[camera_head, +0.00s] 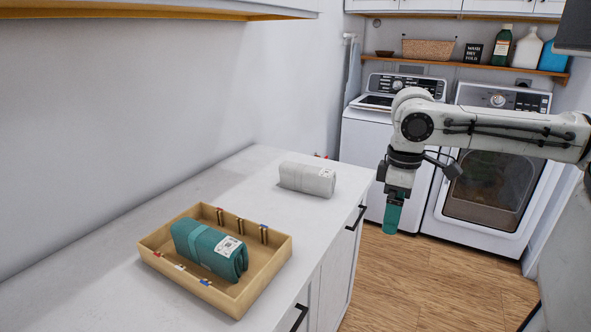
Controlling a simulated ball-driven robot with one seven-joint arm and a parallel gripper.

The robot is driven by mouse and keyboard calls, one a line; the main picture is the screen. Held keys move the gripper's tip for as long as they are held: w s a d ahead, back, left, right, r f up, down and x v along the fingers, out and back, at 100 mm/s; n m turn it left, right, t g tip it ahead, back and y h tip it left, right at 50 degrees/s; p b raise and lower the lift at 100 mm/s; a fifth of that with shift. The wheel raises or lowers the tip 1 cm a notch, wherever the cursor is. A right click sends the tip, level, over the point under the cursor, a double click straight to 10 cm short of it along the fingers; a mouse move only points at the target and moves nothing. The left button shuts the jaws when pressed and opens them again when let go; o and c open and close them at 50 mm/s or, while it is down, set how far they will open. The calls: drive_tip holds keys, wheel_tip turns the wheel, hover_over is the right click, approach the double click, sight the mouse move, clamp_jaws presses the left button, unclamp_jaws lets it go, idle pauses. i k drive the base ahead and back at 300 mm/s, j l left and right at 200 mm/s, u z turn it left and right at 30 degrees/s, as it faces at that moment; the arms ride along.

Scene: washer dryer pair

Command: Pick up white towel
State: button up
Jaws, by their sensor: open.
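The white towel (307,179) is a rolled bundle with a small printed label at its right end. It lies on the white countertop (255,165), near the far end. My gripper (392,218) hangs down from the arm to the right of the counter, past its front edge. It is apart from the towel. A teal part shows at its lower end. The gripper is open, but its fingertips are small and hard to make out at this size.
A wooden tray (268,274) holding a rolled teal towel (211,250) stands on the counter, nearer than the white towel. Two cabinet handles (355,218) stick out from the counter front. A washer (360,150) and a dryer (490,190) stand behind. The wooden floor (430,285) is clear.

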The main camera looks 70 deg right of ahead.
sight(319, 182)
drive_tip(key=i+l, duration=0.45)
drive_tip(key=l, duration=0.15)
drive_tip(key=i+l, duration=0.5)
drive_tip(key=l, duration=0.1)
